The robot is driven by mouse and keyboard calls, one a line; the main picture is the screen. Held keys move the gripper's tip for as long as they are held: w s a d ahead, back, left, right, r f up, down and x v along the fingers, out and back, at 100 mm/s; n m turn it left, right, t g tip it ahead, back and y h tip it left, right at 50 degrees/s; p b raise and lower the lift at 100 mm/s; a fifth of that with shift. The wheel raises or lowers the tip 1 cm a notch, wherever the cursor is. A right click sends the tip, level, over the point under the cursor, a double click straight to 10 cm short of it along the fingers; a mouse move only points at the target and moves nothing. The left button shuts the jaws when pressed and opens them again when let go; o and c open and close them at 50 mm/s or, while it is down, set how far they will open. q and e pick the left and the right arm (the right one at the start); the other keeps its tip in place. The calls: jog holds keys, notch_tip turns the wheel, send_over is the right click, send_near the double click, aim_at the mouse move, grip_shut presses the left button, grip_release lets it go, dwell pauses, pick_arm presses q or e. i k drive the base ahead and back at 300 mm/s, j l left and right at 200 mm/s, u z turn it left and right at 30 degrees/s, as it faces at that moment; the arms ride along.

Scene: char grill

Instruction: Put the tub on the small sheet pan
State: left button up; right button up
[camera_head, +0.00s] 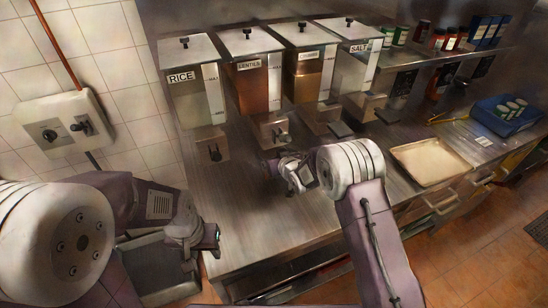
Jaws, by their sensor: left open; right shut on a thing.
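The small sheet pan (431,162) is a pale, shallow, empty tray lying on the steel counter at the right. My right gripper (288,168) is over the counter below the lentils and neighbouring dispensers, well left of the pan. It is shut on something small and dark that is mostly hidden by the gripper. I cannot make out whether that is the tub. My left gripper (217,237) is open at the counter's left front edge, far from the pan. I see no tub clearly standing free on the counter.
Several dispensers stand along the back, including rice (185,79) and salt (358,54). A blue crate (491,122) with green-topped containers stands right of the pan. Bottles line the back shelf. The counter's middle (240,205) is clear.

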aim_at(421, 166)
jog(key=k+l, duration=0.35)
jog(key=k, duration=0.15)
jog(key=i+l, duration=0.1)
jog(key=l, duration=0.4)
jog(key=i+l, duration=0.15)
jog(key=l, duration=0.3)
jog(key=i+l, duration=0.1)
jog(key=l, duration=0.4)
jog(key=i+l+u, duration=0.1)
jog(key=l, duration=0.4)
jog(key=i+l, duration=0.1)
jog(key=l, duration=0.35)
jog(key=i+l, duration=0.1)
jog(key=l, duration=0.4)
